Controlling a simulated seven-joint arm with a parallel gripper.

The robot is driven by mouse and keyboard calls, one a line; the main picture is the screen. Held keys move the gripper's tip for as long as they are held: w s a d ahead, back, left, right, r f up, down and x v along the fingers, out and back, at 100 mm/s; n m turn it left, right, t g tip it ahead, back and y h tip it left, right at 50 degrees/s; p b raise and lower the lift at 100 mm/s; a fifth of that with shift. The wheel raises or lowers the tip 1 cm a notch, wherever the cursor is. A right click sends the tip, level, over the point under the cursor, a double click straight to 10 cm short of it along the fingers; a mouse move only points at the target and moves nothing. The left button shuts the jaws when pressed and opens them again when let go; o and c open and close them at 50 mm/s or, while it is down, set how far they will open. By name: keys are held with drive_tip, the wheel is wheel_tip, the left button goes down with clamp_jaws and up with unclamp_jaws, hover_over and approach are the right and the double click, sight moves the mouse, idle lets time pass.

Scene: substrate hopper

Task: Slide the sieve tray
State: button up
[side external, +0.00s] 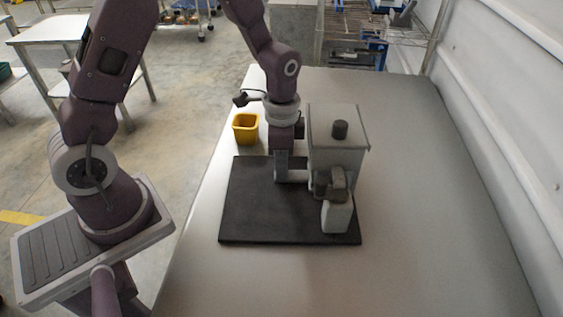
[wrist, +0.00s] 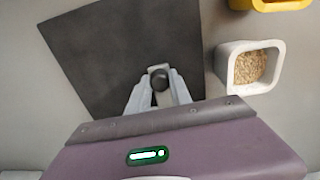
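The hopper (side external: 335,155) is a grey box with a dark knob on its lid, on a black base plate (side external: 255,205). My gripper (side external: 283,178) points down close beside the hopper's left side in the side view. A short light grey piece at its fingertips, seemingly the sieve tray's handle (side external: 297,176), runs to the hopper. In the wrist view, my gripper (wrist: 160,86) has its two fingers close on both sides of a dark round knob (wrist: 159,78), seemingly on that handle. The rest of the tray is hidden.
A yellow bin (side external: 245,128) stands off the plate at the back left; it also shows in the wrist view (wrist: 270,4). A grey cup of grain (wrist: 232,68) stands beside the plate. A small grey block-like part (side external: 336,217) stands before the hopper. The table's right side is clear.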

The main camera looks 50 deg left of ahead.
drive_tip(key=shift+s+a, duration=1.6)
drive_tip(key=shift+s, duration=0.3)
drive_tip(key=shift+s+a, duration=1.55)
drive_tip(key=shift+s, duration=0.3)
drive_tip(key=o, duration=0.9)
drive_tip(key=shift+c, duration=0.2)
drive_tip(key=shift+r, duration=0.1)
wheel_tip(320, 180, up, 7)
